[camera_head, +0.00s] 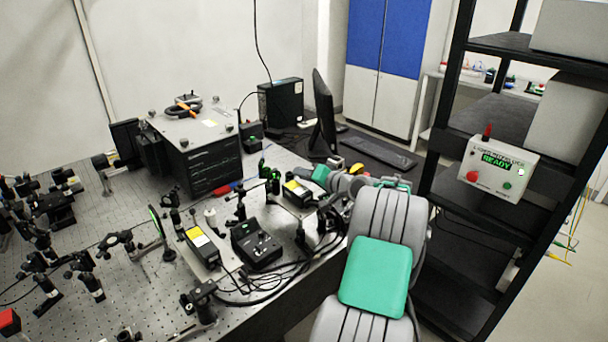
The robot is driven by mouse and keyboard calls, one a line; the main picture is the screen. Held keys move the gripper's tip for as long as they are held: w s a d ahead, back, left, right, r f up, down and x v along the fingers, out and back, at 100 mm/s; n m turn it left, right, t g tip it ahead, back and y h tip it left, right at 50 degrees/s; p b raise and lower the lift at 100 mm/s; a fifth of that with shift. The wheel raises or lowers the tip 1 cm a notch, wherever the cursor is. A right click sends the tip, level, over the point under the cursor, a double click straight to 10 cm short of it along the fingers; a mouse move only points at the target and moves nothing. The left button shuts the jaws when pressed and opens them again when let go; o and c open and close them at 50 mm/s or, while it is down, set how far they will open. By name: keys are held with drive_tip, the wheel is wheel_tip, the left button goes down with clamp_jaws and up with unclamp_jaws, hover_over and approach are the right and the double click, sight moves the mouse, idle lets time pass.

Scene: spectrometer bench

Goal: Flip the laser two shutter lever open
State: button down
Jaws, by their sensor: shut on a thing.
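A grey laser box with a yellow and white label (297,190) stands near the right edge of the optical table, beside the end of my arm. A similar labelled laser box (199,245) stands further left and nearer. No plate naming either laser is legible. My arm reaches in from the lower right and bends left. My gripper (318,203) is small and partly hidden by my wrist at the right side of the further box. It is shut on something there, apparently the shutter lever. The lever's own shape and angle cannot be made out.
A black control box (256,245) and loose black cables (262,290) lie near the table's front edge. Optics mounts crowd the left. A monitor (323,115) stands behind. A black rack (470,190) at right holds a panel (498,166) reading READY.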

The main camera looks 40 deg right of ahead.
drive_tip(key=shift+d+f+m+y+p, duration=0.15)
drive_tip(key=shift+d+f+m+y, duration=0.1)
drive_tip(key=shift+m, duration=0.3)
drive_tip(key=shift+d+f+m+y+p, duration=0.15)
drive_tip(key=shift+f+m+y, duration=0.1)
drive_tip(key=shift+m, duration=0.3)
drive_tip(key=c, duration=1.4)
unclamp_jaws()
drive_tip(key=shift+c, duration=0.2)
drive_tip(key=shift+r, duration=0.1)
drive_tip(key=b+v, duration=0.2)
drive_tip(key=v, duration=0.5)
drive_tip(key=shift+s, duration=0.4)
drive_tip(key=shift+s+d, duration=0.1)
